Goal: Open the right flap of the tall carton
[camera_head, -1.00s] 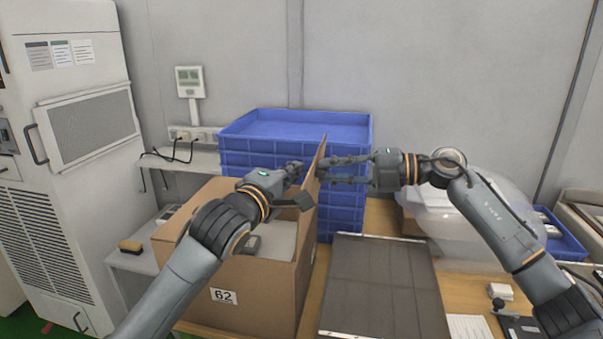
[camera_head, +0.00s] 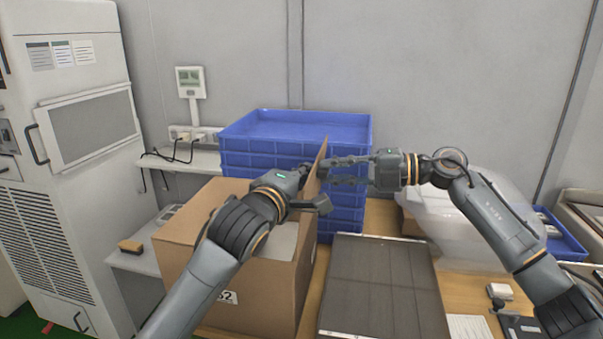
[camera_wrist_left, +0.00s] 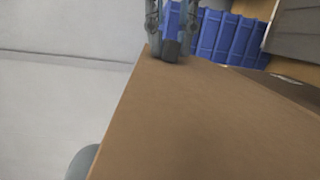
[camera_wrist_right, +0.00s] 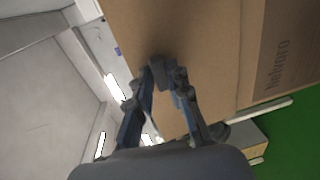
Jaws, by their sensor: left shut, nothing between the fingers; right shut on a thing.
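The tall carton (camera_head: 270,296) stands at the middle front, with its top partly hidden by my left arm. Its right flap (camera_head: 321,152) stands upright along the right side. The flap also fills much of the left wrist view (camera_wrist_left: 210,115) and looks to be the brown board in the right wrist view (camera_wrist_right: 195,35). My right gripper (camera_head: 336,170) is on the flap's right side, shut on the flap. My left gripper (camera_head: 300,174) is shut and empty on the flap's left side, close to it. Whether it touches is unclear.
Blue crates (camera_head: 290,130) are stacked behind the carton. A dark flat panel (camera_head: 385,285) lies right of it on the wooden table. A clear plastic bag (camera_head: 440,222) lies at the right. A grey cabinet (camera_head: 65,200) stands at the left.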

